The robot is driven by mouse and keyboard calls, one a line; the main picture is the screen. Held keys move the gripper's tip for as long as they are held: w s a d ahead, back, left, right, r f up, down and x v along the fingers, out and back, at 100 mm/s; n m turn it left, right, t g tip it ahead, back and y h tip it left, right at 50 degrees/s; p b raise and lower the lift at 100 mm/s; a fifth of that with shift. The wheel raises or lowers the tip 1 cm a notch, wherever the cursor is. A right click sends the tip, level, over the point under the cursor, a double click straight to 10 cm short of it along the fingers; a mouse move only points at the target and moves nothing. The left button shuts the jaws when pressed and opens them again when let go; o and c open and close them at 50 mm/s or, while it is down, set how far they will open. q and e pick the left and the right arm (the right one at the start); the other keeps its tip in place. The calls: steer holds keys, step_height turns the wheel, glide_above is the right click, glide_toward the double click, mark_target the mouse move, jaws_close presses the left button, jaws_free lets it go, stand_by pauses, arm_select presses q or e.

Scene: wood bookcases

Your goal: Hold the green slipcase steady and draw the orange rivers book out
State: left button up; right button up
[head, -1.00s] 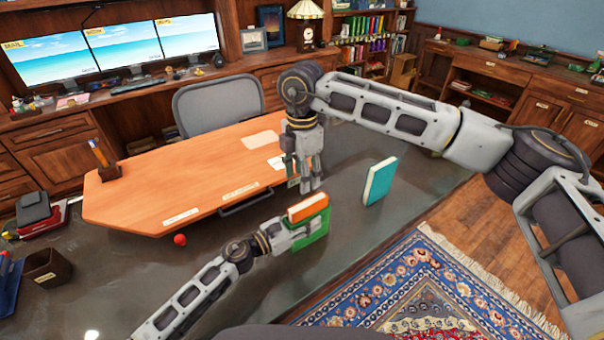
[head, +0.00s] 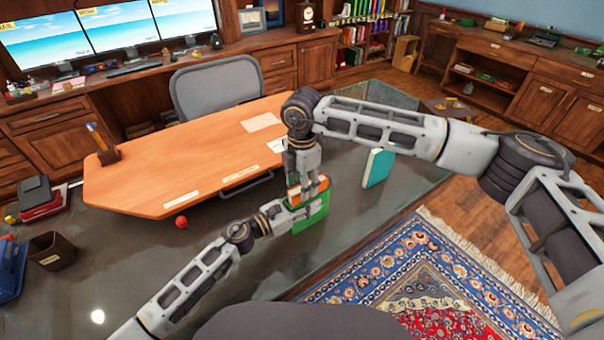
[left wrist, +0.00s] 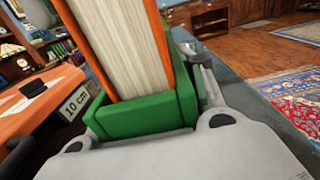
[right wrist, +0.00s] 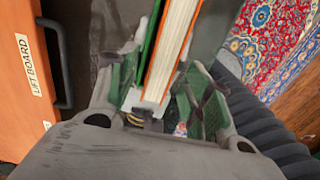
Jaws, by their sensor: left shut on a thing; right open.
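The green slipcase (head: 312,224) stands on the dark desk top with the orange rivers book (head: 293,194) in it. In the left wrist view the book's white pages and orange covers (left wrist: 158,30) rise out of the slipcase (left wrist: 140,118). My left gripper (head: 297,215) is shut on the slipcase, with a finger on either side. My right gripper (head: 308,192) points down over the book from above. In the right wrist view its open fingers (right wrist: 158,92) straddle the book (right wrist: 172,45); I cannot tell whether they touch it. The right gripper hides part of the book in the head view.
A teal book (head: 378,167) stands to the right of the slipcase. An orange wooden board (head: 190,170) lies behind, and a red ball (head: 181,222) rests at its front edge. The desk edge and rug (head: 400,260) are at the right.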

steer(key=shift+f, duration=1.2)
jaws_close()
